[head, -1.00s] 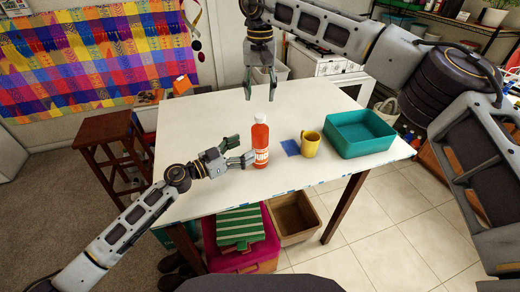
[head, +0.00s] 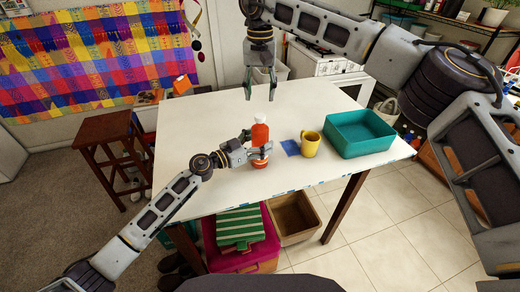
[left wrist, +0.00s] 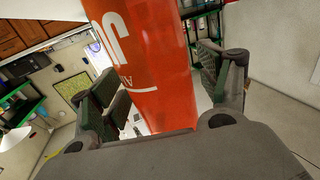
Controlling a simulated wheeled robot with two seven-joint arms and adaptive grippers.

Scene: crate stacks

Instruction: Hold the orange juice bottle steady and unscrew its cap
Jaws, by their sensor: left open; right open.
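The orange juice bottle (head: 260,134) stands upright on the white table, with its white cap (head: 261,118) on top. My left gripper (head: 257,148) is open, with its fingers on either side of the bottle's body. In the left wrist view the bottle (left wrist: 150,60) rises between the two open fingers (left wrist: 165,90); light shows between the bottle and the fingers. The gripper hides part of the bottle's label in the head view. My right gripper (head: 261,90) is open and empty, pointing down above the table, behind the bottle in the picture.
A blue square (head: 291,147) lies right of the bottle, then a yellow mug (head: 311,145) and a teal tray (head: 334,148). The white table (head: 205,125) is clear to the left and behind. A wooden stool (head: 104,130) stands left of the table.

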